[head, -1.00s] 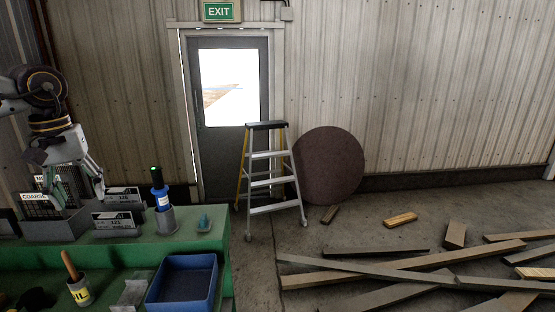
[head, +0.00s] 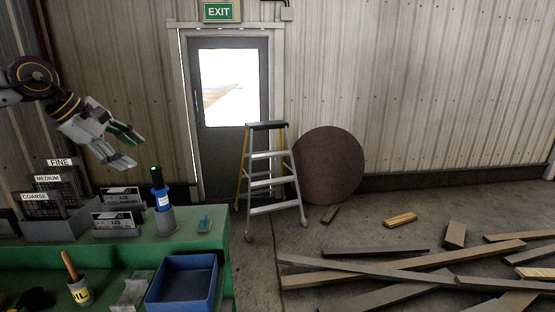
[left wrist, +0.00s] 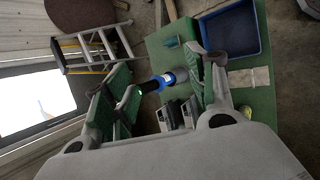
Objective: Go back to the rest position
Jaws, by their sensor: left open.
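My left gripper (head: 136,150) is open and empty in the head view. It hangs in the air above the green bench (head: 175,252), its fingers pointing right and down. Below and left of it stands a rack of dark sheets (head: 70,190) labelled FINE, MEDIUM and COARSE. In the left wrist view its two fingers (left wrist: 163,78) are spread apart, with a blue and black bottle (left wrist: 165,79) seen beyond the gap. That bottle stands upright in a grey holder in the head view (head: 162,200). My right gripper is not in view.
Grey labelled bins (head: 115,222), a small teal item (head: 205,223), a blue tray (head: 183,284) and a brush in a pot (head: 79,289) are on the bench. A stepladder (head: 270,180) stands by the door. Planks (head: 390,270) litter the floor. The air around the gripper looks clear.

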